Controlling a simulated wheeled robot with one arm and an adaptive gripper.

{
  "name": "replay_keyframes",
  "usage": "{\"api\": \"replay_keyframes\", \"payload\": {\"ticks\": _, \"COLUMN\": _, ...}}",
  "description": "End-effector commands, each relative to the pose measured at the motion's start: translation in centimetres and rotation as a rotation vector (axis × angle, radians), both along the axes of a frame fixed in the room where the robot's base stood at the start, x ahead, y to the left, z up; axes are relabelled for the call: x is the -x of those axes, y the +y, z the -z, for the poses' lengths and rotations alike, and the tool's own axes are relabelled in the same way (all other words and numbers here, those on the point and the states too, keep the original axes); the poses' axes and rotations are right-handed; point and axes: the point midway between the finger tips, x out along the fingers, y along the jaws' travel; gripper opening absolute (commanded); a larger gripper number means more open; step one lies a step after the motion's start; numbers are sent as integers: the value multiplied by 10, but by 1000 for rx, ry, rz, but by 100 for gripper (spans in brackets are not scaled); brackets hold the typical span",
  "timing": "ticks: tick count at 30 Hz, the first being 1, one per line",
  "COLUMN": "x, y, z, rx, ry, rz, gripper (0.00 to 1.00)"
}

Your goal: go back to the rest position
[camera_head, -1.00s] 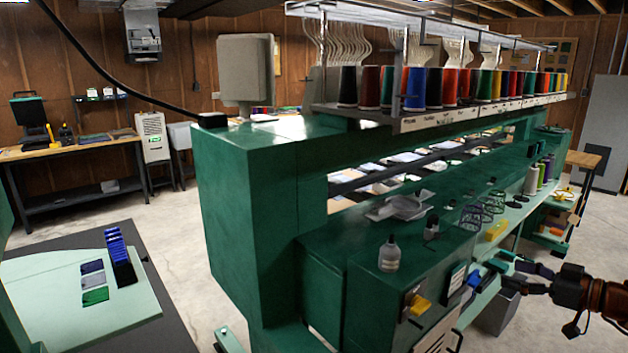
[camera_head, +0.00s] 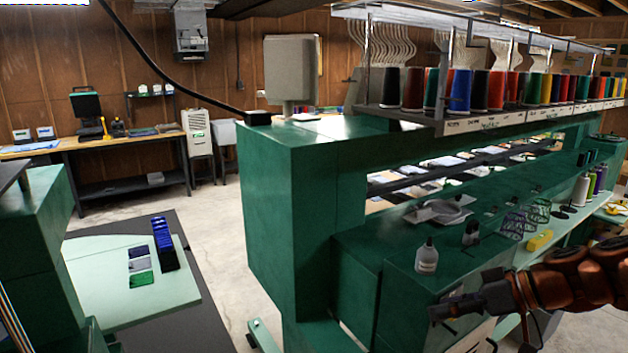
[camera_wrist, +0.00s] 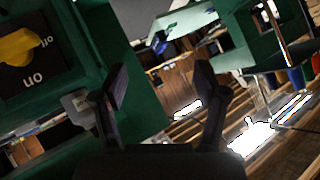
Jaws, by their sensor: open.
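My gripper (camera_head: 440,312) is in front of the near green end of the long machine, at the lower right of the head view, with my arm reaching in from the right edge. In the wrist view my gripper (camera_wrist: 162,85) shows two dark fingers spread apart, with nothing between them. The wrist view is tilted. A yellow knob (camera_wrist: 20,46) on a dark plate shows at its upper left, beside a green machine panel.
The green machine (camera_head: 290,200) fills the middle and right, with thread cones (camera_head: 460,90) on its rack. A clear bottle (camera_head: 427,257) stands on its ledge near my arm. A pale green table (camera_head: 120,285) is at left. Concrete floor (camera_head: 215,230) lies open between.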

Motion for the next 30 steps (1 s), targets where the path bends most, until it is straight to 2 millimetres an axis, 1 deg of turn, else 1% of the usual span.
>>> {"api": "replay_keyframes", "payload": {"ticks": 1, "x": 14, "y": 26, "z": 2, "rx": 30, "ry": 65, "rz": -31, "gripper": 72}}
{"api": "replay_keyframes", "payload": {"ticks": 3, "x": 33, "y": 52, "z": 9, "rx": 72, "ry": 167, "rz": -50, "gripper": 72}}
{"api": "replay_keyframes", "payload": {"ticks": 5, "x": 53, "y": 71, "z": 16, "rx": 116, "ry": 250, "rz": -59, "gripper": 72}}
{"api": "replay_keyframes", "payload": {"ticks": 6, "x": 65, "y": 82, "z": 21, "rx": 147, "ry": 304, "rz": -60, "gripper": 72}}
{"api": "replay_keyframes", "payload": {"ticks": 8, "x": 85, "y": 95, "z": 27, "rx": 199, "ry": 378, "rz": -52, "gripper": 72}}
{"api": "replay_keyframes", "payload": {"ticks": 9, "x": 99, "y": 102, "z": 32, "rx": 237, "ry": 427, "rz": -43, "gripper": 72}}
{"api": "replay_keyframes", "payload": {"ticks": 12, "x": 132, "y": 113, "z": 44, "rx": 335, "ry": 537, "rz": -3, "gripper": 72}}
{"api": "replay_keyframes", "payload": {"ticks": 16, "x": 175, "y": 115, "z": 59, "rx": 469, "ry": 657, "rz": 82, "gripper": 72}}
{"api": "replay_keyframes", "payload": {"ticks": 21, "x": 225, "y": 100, "z": 75, "rx": 637, "ry": 765, "rz": 244, "gripper": 72}}
{"api": "replay_keyframes", "payload": {"ticks": 24, "x": 245, "y": 88, "z": 80, "rx": 708, "ry": 797, "rz": 343, "gripper": 72}}
{"api": "replay_keyframes", "payload": {"ticks": 27, "x": 260, "y": 78, "z": 84, "rx": 755, "ry": 820, "rz": 420, "gripper": 72}}
{"api": "replay_keyframes", "payload": {"ticks": 30, "x": 268, "y": 71, "z": 86, "rx": 780, "ry": 828, "rz": 469, "gripper": 72}}
